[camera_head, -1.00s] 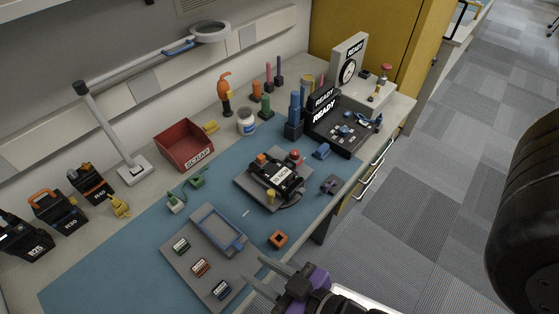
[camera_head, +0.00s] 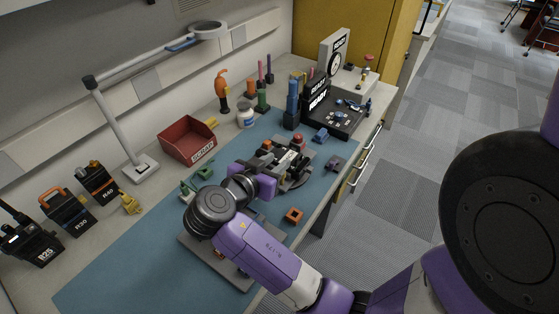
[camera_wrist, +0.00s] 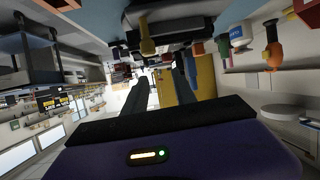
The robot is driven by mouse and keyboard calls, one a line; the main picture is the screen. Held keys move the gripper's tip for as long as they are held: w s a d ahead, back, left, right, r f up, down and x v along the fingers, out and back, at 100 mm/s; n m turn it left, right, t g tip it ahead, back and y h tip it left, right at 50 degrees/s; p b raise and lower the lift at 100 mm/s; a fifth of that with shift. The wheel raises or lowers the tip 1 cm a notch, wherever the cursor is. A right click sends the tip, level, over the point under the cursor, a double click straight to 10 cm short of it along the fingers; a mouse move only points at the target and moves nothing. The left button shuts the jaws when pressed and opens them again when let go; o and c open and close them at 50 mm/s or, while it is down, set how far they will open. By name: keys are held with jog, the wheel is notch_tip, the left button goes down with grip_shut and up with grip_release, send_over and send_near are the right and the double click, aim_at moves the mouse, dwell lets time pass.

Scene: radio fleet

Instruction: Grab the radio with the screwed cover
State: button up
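A dark radio with a white label (camera_head: 288,162) lies in a grey fixture on the blue mat, partly hidden by my arm. Three upright radios stand at the left: R25 (camera_head: 30,241), R30 (camera_head: 67,214) and R40 (camera_head: 98,184). I cannot tell which cover is screwed. My gripper is over the mat, on the near left side of the fixture; its tips are hard to make out in the head view. In the wrist view its two fingers (camera_wrist: 160,84) are apart with nothing between them. A dark object with a yellow knob (camera_wrist: 147,40) shows beyond them.
A red scrap bin (camera_head: 187,139) stands behind the mat, beside a lamp base (camera_head: 141,168). A black READY station (camera_head: 335,118) is at the back right. An orange block (camera_head: 293,215) lies near the front edge. My arm covers much of a grey tray (camera_head: 235,272).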

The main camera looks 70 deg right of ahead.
aim_at(298, 157)
jog(key=shift+s+f+m+g, duration=0.15)
jog(key=shift+s+m+g, duration=0.35)
jog(key=shift+s+m, duration=0.4)
jog(key=shift+p+x, duration=0.7)
jog(key=shift+x, duration=3)
jog(key=shift+f, duration=0.15)
grip_shut()
